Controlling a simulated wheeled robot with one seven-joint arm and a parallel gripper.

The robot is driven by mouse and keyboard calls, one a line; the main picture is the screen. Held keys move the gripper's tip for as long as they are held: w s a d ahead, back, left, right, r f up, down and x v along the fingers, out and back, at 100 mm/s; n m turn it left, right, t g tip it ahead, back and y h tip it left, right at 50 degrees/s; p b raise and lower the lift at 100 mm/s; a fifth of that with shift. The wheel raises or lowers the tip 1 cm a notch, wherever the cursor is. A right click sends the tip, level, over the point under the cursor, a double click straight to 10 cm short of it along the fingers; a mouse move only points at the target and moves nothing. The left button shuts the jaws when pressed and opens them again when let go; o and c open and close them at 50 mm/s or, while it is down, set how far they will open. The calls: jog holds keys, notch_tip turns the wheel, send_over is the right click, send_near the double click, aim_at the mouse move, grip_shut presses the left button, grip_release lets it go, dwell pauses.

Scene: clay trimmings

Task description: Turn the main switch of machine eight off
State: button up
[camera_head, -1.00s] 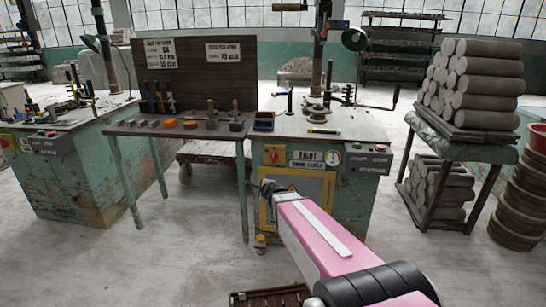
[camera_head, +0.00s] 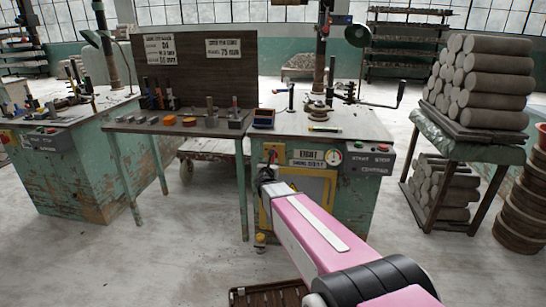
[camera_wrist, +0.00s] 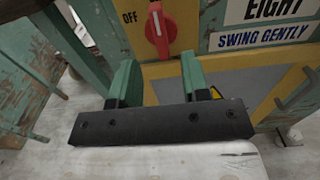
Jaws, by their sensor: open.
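The main switch is a red rotary knob (camera_wrist: 161,28) on a yellow plate of the machine marked EIGHT. Its bar stands upright with a white line on it. The word OFF (camera_wrist: 130,17) is printed to its left. In the head view the switch (camera_head: 271,151) is small, at the upper left of the machine's green cabinet (camera_head: 352,202). My gripper (camera_wrist: 158,66) is open and empty, its two green fingers apart, just below the knob in the wrist view and not visibly touching it. In the head view my gripper (camera_head: 265,178) is at the cabinet front.
A small tool table (camera_head: 178,128) stands left. Stacked clay logs (camera_head: 480,85) stand right. The floor in front is partly clear.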

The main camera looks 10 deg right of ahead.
jog(key=x, duration=0.8)
grip_shut()
